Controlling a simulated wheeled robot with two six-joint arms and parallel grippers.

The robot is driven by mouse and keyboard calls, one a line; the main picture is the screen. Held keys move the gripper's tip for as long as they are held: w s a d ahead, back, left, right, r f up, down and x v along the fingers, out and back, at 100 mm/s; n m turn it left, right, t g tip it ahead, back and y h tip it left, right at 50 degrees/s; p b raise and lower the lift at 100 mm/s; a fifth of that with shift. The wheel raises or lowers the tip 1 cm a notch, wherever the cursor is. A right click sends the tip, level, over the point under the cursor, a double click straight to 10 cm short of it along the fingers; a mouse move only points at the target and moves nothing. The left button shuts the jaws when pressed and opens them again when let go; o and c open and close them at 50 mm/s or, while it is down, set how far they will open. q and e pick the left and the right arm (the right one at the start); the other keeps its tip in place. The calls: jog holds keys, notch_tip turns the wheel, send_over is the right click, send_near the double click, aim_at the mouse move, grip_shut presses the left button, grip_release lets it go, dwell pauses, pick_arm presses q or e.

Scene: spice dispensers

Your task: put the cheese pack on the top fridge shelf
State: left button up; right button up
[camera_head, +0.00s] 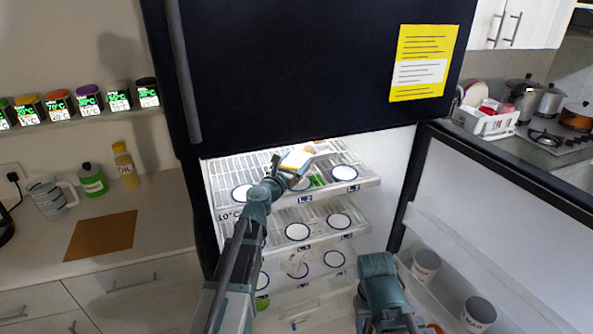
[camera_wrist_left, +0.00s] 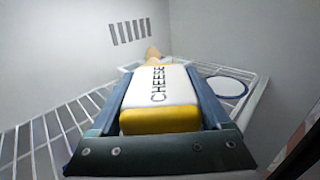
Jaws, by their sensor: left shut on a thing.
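The cheese pack (camera_head: 299,158), white with yellow sides, is inside the open fridge over the top shelf (camera_head: 350,184). In the left wrist view the pack (camera_wrist_left: 160,93) lies lengthwise between the two fingers, with the word CHEESE facing the camera. My left gripper (camera_head: 284,168) is shut on it. I cannot tell whether the pack touches the shelf wires. My right arm shows at the lower middle of the head view, but its fingers do not show.
Blue-rimmed round plates or markers (camera_head: 344,173) lie on the shelves; one also shows right of the pack in the left wrist view (camera_wrist_left: 226,87). A green item (camera_head: 318,181) is beside the pack. The upper fridge door (camera_head: 300,70) hangs above. The lower door (camera_head: 480,215) stands open, holding cups.

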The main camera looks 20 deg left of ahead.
pick_arm(q)
jog(key=shift+f+b, duration=0.45)
jog(key=shift+f, duration=0.45)
jog(key=shift+w+f, duration=0.1)
jog(key=shift+w, duration=0.05)
jog(key=shift+a, duration=0.15)
pick_arm(e)
jog(key=shift+a+f, duration=0.15)
jog(key=shift+f, duration=0.75)
pick_arm(q)
jog(key=o, duration=1.5)
pick_arm(e)
jog(key=shift+f, duration=0.15)
